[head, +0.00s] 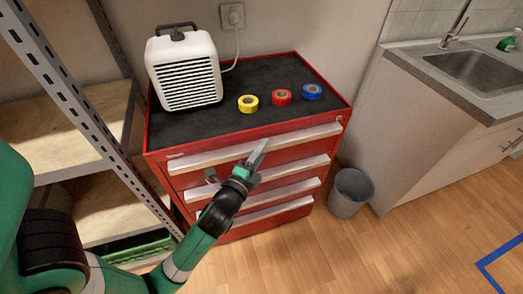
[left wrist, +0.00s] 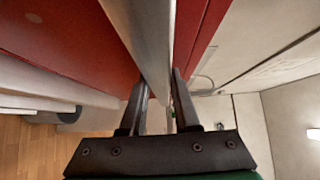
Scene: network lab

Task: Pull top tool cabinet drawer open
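The red tool cabinet (head: 151,143) stands against the wall with its drawers facing me, all looking closed. The top drawer (head: 190,178) has a long pale handle (head: 305,137) across its front. My left gripper (head: 261,150) is at the middle of this handle, pointing at the cabinet. In the left wrist view the handle (left wrist: 153,40) runs between the two fingers of the left gripper (left wrist: 159,92). The fingers are apart, on either side of the bar. Firm contact on both sides does not show. My right gripper is in neither view.
A white heater (head: 185,70) and yellow (head: 248,104), red (head: 282,97) and blue (head: 312,92) tape rolls sit on the cabinet top. A grey bin (head: 350,193) stands right of it. A metal shelf (head: 75,115) is at left. The wooden floor (head: 345,255) in front is clear.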

